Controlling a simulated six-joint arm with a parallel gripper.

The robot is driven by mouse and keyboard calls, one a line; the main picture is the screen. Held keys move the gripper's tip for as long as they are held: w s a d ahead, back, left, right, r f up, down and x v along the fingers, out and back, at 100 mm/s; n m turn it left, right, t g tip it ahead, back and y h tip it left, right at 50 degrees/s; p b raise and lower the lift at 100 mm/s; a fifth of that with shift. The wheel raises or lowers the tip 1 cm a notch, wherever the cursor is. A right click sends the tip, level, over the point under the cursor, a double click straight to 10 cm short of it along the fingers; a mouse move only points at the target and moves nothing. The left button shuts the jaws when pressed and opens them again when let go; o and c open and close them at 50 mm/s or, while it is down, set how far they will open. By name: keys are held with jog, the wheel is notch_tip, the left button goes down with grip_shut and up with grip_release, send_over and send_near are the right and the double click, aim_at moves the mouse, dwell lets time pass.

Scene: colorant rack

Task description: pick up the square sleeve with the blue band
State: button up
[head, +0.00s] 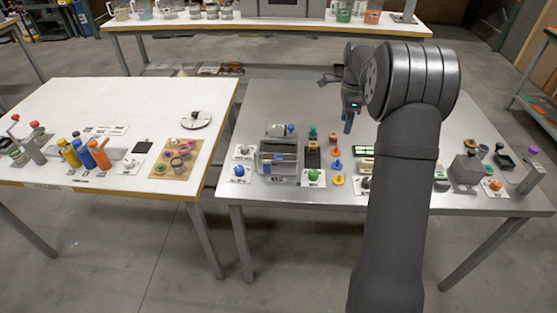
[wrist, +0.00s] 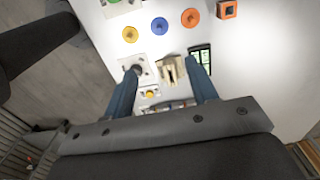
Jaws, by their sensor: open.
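I cannot single out a square sleeve with a blue band with certainty. A small orange square piece with an opening (wrist: 227,10) shows at the top of the wrist view, and no blue band is visible on it. My gripper (wrist: 163,70) is open, with its two blue fingers wide apart and nothing held. A cream slotted block (wrist: 172,70) appears between the fingers in the wrist view; its height relative to them is unclear. In the head view my gripper (head: 348,122) hangs over the grey table, partly hidden by my arm.
A grey slotted holder (head: 277,158) stands left on the grey table (head: 270,100). Blue (wrist: 159,26), yellow (wrist: 130,34) and orange (wrist: 190,17) round pieces lie near the gripper. A wooden board (head: 160,168) with rings is on the white table. The grey table's back is clear.

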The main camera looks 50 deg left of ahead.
send_over(280, 156)
notch_tip(280, 156, down, 11)
jog(key=shift+d+r, duration=0.1)
jog(key=shift+s+d+f, duration=0.1)
jog(key=shift+s+f, duration=0.05)
jog(key=shift+f, duration=1.35)
jog(key=shift+s+d+f, duration=0.1)
jog(key=shift+s+f, duration=0.05)
jog(key=shift+f, duration=1.35)
jog(key=shift+c, duration=0.2)
jog(key=c, duration=1.1)
